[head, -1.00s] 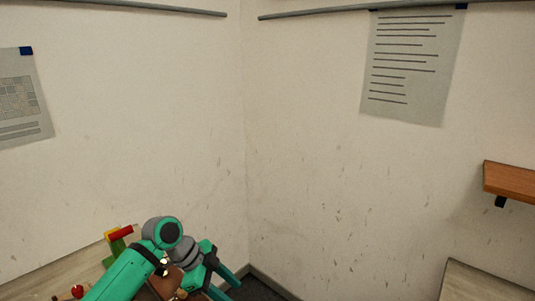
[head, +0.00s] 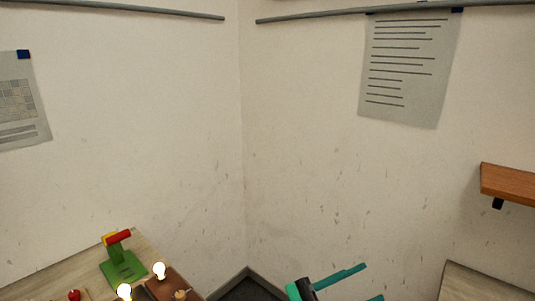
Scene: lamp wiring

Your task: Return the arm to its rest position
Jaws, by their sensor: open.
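My gripper (head: 373,281) shows at the bottom of the head view, right of centre. Its two teal fingers are spread apart and point right, with nothing between them. The rest of my arm is below the picture. It is clear of the table with the lamp parts at lower left. There, two glowing bulbs, one further back (head: 159,269) and one nearer (head: 124,291), stand by a brown block (head: 172,283). A green switch-like device (head: 123,266) with a red handle (head: 119,237) stands behind them.
The wooden table (head: 150,246) fills the lower left corner, with a red round thing (head: 74,295) on it. Another pale surface (head: 480,284) is at lower right, below a brown shelf (head: 508,183).

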